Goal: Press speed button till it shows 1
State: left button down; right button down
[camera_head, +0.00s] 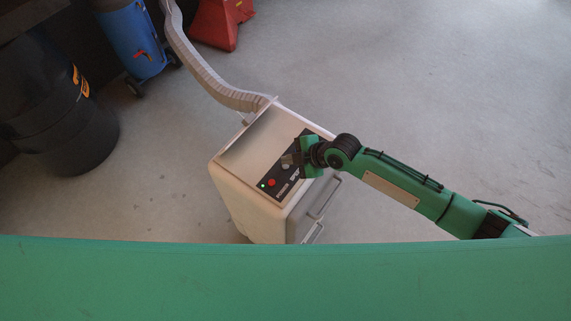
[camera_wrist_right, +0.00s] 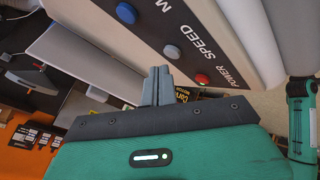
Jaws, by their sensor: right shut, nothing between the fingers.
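The cream machine (camera_head: 232,178) stands on the floor with a dark control panel (camera_head: 279,190) along its top edge. The panel carries a red button (camera_head: 271,182) and a small green light (camera_head: 263,186). In the right wrist view, the grey-blue SPEED button (camera_wrist_right: 171,51) sits between the red POWER button (camera_wrist_right: 201,79) and another blue button (camera_wrist_right: 126,13) by a cut-off label starting with M. My right gripper (camera_head: 289,159) is over the panel; its shut, empty fingertips (camera_wrist_right: 158,70) appear close to the SPEED button. I cannot tell whether they touch it. No speed number is readable. My left gripper is out of view.
A ribbed hose (camera_head: 212,83) rises from the machine's back. A black bin (camera_head: 70,125), a blue wheeled unit (camera_head: 133,40) and a red object (camera_head: 217,22) stand behind and left. The floor (camera_head: 430,90) to the right is clear.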

dwell(0.8)
jog(key=shift+f+b, duration=0.4)
jog(key=shift+f+b, duration=0.3)
jog(key=shift+f, duration=0.1)
dwell(0.5)
dwell(0.3)
jog(key=shift+r+p, duration=0.6)
jog(key=shift+r, duration=0.2)
notch_tip(320, 180, up, 5)
jog(key=p, duration=0.3)
jog(key=shift+p, duration=0.35)
dwell(0.5)
